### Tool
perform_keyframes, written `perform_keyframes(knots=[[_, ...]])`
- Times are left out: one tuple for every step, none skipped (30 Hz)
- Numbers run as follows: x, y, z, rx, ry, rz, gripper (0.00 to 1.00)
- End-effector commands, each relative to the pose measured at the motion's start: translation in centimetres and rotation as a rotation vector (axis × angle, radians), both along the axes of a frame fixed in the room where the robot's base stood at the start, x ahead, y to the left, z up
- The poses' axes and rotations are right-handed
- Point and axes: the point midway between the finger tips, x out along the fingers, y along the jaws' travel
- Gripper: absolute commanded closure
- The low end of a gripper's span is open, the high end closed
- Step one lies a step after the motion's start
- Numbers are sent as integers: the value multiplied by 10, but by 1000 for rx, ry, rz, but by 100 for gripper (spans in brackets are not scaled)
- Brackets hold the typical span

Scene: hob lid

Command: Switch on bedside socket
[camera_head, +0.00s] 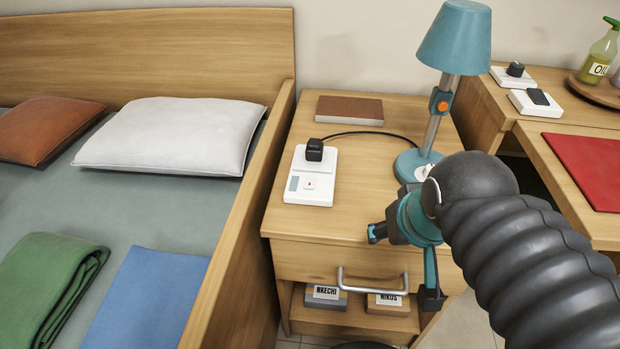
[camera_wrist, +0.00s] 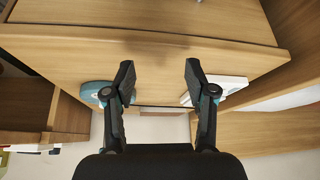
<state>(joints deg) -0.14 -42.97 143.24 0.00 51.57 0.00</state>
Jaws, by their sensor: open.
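The bedside socket (camera_head: 325,190) is a white box on the left of the bedside table top (camera_head: 375,165). A black plug (camera_head: 314,150) sits in its far end, and a pale switch with a small red mark (camera_head: 310,184) shows at its near end. My gripper (camera_head: 403,266) is open and empty in front of the drawer, to the right of and nearer than the socket. The wrist view appears upside down: my spread fingers (camera_wrist: 160,75) have the white socket (camera_wrist: 232,86) at the right, partly hidden, and the teal lamp base (camera_wrist: 93,93) at the left.
A teal lamp (camera_head: 455,40) stands right of the socket, joined to the plug by a black cable (camera_head: 370,133). A brown book (camera_head: 349,110) lies behind. The bed's wooden side (camera_head: 250,190) rises at the left. A drawer handle (camera_head: 372,286) sticks out in front.

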Motion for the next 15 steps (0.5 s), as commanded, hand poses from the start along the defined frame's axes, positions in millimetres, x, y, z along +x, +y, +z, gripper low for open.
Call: perform_keyframes(knots=[[1, 2, 1, 0, 6, 8, 65], [1, 3, -1, 0, 13, 13, 72], [3, 4, -3, -1, 25, 18, 82], [4, 5, -5, -1, 38, 22, 90], [5, 7, -7, 0, 51, 28, 98], [8, 9, -10, -2, 70, 37, 100], [12, 11, -9, -2, 79, 44, 100], [17, 13, -8, -3, 89, 51, 100], [24, 16, -6, -3, 102, 60, 100], [30, 18, -4, -3, 108, 68, 100], [36, 21, -2, -3, 116, 76, 100], [44, 25, 2, -3, 127, 85, 100], [50, 27, 4, -3, 136, 92, 100], [56, 30, 7, -5, 147, 101, 100], [64, 34, 11, -7, 160, 117, 100]])
